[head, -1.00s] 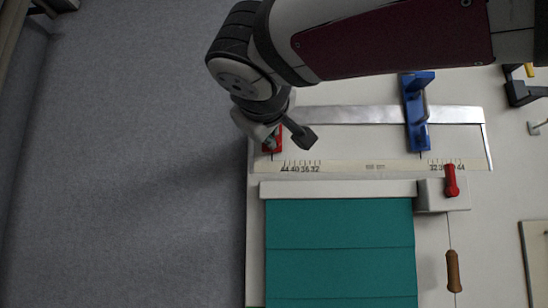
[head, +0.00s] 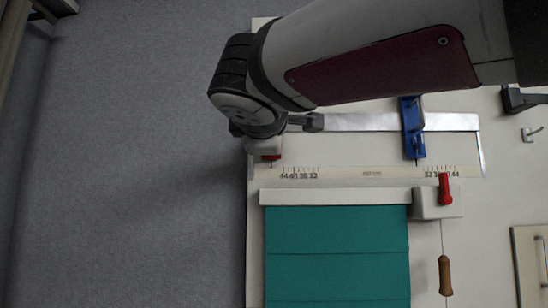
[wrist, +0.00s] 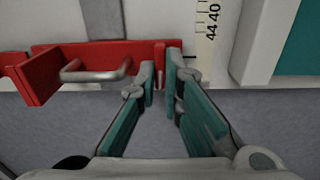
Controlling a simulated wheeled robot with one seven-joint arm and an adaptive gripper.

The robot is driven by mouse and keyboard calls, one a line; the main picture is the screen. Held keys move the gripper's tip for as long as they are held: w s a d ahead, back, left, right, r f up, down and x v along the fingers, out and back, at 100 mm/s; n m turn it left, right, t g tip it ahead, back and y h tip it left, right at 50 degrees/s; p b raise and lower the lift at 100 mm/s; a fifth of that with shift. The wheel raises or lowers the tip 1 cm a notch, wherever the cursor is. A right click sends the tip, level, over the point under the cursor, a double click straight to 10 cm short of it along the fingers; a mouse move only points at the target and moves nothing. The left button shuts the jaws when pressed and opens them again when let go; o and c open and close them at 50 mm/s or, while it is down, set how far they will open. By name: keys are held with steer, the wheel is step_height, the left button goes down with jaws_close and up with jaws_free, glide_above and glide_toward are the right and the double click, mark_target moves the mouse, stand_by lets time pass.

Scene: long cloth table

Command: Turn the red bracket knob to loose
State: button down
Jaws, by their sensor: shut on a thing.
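The red bracket (wrist: 95,62) spans the upper left of the wrist view, with a curved silver handle (wrist: 97,74) on its face. In the head view only a small red edge (head: 271,157) shows below my gripper, at the left end of the metal rail. My gripper (wrist: 160,72) has teal-padded fingers, close together at the bracket's right end. They are shut on a narrow upright red part there. Its held portion is mostly hidden, so I cannot tell the knob's setting. My wrist hides most of the bracket in the head view.
A blue bracket (head: 413,128) stands on the metal rail (head: 362,122) to the right. A printed scale (head: 372,173) runs below. Grey floor lies left.

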stand_by(0.5)
steer(key=c, duration=1.7)
jaws_free()
